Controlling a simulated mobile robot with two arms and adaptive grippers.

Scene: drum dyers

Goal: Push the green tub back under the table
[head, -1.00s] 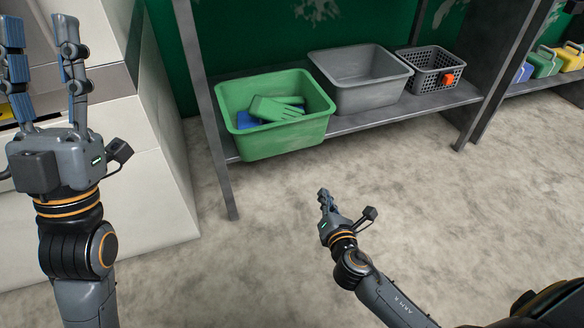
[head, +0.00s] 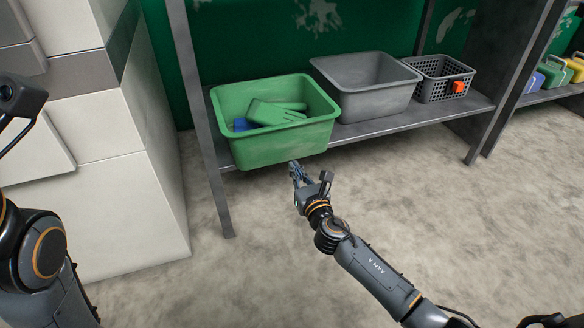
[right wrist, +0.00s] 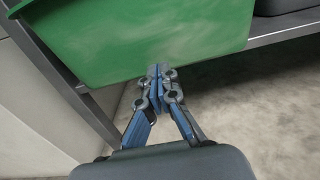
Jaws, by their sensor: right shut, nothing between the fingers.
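The green tub (head: 275,145) sits on the low shelf under the table, with its front sticking out past the shelf edge. It holds green gloves (head: 272,112) and something blue. My right gripper (head: 294,168) is shut and empty, just in front of the tub's lower front wall. In the right wrist view its closed fingertips (right wrist: 160,72) overlap the lower edge of the tub's front wall (right wrist: 150,40); I cannot tell whether they touch. My left arm shows at the left edge of the head view, but its fingers are out of the picture.
A grey tub (head: 365,100) stands close to the right of the green tub on the shelf (head: 400,121). A dark basket (head: 425,90) with an orange item is further right. A metal leg (head: 205,140) stands at the left, beside a white cabinet (head: 110,200). The floor in front is clear.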

